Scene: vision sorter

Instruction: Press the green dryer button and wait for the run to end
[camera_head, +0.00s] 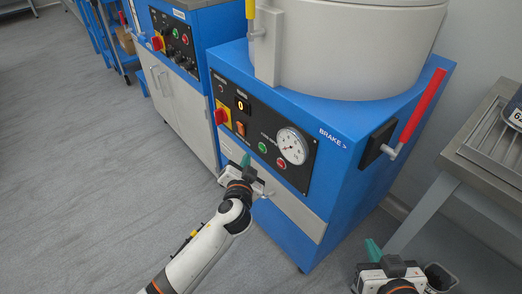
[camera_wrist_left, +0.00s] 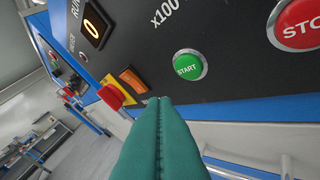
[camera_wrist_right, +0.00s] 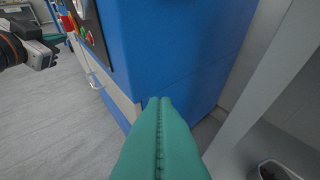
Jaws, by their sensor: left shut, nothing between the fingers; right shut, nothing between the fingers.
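The green START button (camera_head: 262,148) sits on the black front panel of a blue machine with a large grey drum. It also shows in the left wrist view (camera_wrist_left: 187,66), next to the red STOP button (camera_wrist_left: 300,22). My left gripper (camera_head: 245,160) is shut and empty in front of this panel, close to the green button. In the left wrist view its green fingertips (camera_wrist_left: 158,101) appear beside the button, not over it; their exact gap to the panel is unclear. My right gripper (camera_head: 373,249) is shut and empty, low by the machine's right side.
The panel has a lit display (camera_head: 242,105) showing 0, a round gauge (camera_head: 292,146) and a red-yellow switch (camera_head: 222,115). A red brake lever (camera_head: 422,105) stands on the right side. A metal table (camera_head: 452,165) is at right. Floor at left is clear.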

